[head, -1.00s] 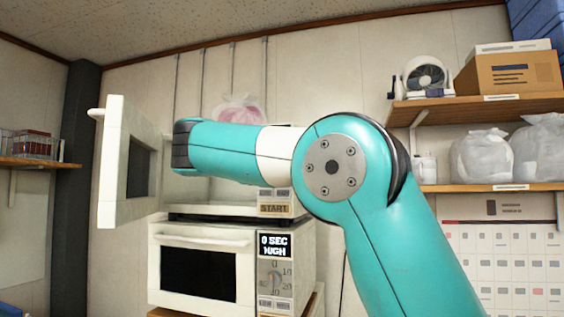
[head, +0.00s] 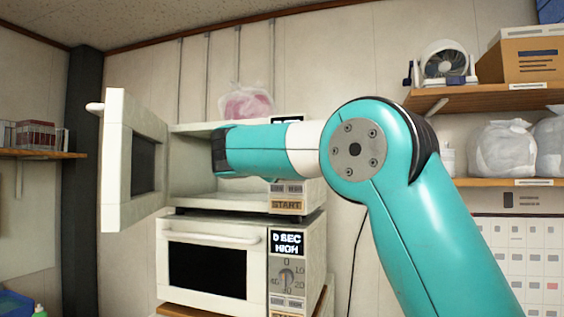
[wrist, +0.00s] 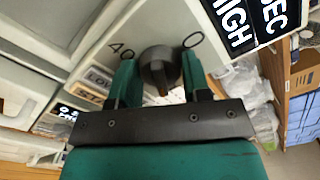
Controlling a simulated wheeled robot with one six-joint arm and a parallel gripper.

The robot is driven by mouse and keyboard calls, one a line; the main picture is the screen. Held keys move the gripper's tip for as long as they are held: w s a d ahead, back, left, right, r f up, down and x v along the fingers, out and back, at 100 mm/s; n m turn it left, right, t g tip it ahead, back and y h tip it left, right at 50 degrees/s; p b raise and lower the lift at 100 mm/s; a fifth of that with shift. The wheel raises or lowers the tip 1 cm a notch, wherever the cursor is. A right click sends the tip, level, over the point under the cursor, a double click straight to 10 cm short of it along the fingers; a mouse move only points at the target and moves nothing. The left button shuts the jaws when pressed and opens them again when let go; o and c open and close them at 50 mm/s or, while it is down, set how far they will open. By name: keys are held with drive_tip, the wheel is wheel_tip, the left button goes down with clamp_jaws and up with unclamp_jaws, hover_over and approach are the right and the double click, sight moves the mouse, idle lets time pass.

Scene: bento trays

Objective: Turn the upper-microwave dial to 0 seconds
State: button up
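The upper microwave (head: 230,205) stands on the lower one, with its white door (head: 120,160) wide open. My arm hides its dial in the head view. In the wrist view its dark round dial (wrist: 159,66) sits on the white panel, with a 0 mark to its upper right and a 40 mark to its left. My gripper (wrist: 160,80) has its two green fingers apart, one on each side of the dial. I cannot tell whether they touch it. The display (wrist: 245,20) shows HIGH and SEC, but its number is out of view.
The lower microwave (head: 195,230) is shut below, with its own dial (head: 287,278) and a display reading 0 SEC HIGH. The open door stands left of my arm. Shelves with bags (head: 502,150) and a box (head: 520,62) are at the right.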

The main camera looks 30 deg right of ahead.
drive_tip(key=shift+b, duration=0.3)
drive_tip(key=shift+f+n+b, duration=0.2)
drive_tip(key=shift+n+b, duration=0.65)
drive_tip(key=shift+n, duration=0.15)
drive_tip(key=n+b, duration=0.1)
drive_tip(key=n, duration=0.1)
drive_tip(key=shift+n+b, duration=0.3)
drive_tip(key=shift+b, duration=0.1)
drive_tip(key=n+b, duration=0.1)
drive_tip(key=n, duration=0.2)
drive_tip(key=shift+n, duration=0.3)
drive_tip(key=n, duration=0.3)
drive_tip(key=shift+n+b, duration=0.3)
drive_tip(key=n, duration=0.6)
drive_tip(key=n+p, duration=0.1)
drive_tip(key=n, duration=0.5)
drive_tip(key=shift+s+f+p, duration=0.1)
drive_tip(key=shift+f+p, duration=0.05)
drive_tip(key=shift+p, duration=0.25)
